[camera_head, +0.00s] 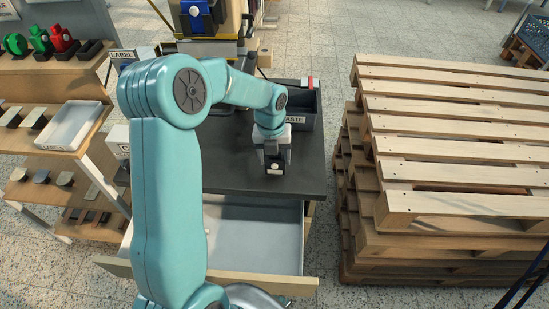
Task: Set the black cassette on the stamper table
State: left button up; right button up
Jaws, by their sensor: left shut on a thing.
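My left arm reaches over the dark stamper table (235,165). Its left gripper (273,148) points down near the table's right side and is shut on a small black block with a pale round knob, which looks like the black cassette (274,168). The gripper hides part of the cassette. I cannot tell whether its underside touches the table top. The stamper (228,48) stands at the table's far end, with a blue part (197,18) bearing a pale knob. My right gripper is not in view.
A black bin marked WASTE (304,105) stands just behind the gripper. An open grey drawer (255,235) juts out below the table. Stacked wooden pallets (450,145) stand close on the right. A shelf unit (50,140) on the left holds green and red pieces and a white tray (72,126).

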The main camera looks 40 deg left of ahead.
pick_arm(q)
jog(key=shift+f, duration=0.6)
jog(key=shift+f, duration=0.1)
jog(key=o, duration=1.3)
jog(key=r, duration=1.2)
jog(key=shift+s+a+r+p, duration=0.15)
jog(key=shift+s+a+p, duration=0.15)
jog(key=shift+p, duration=0.1)
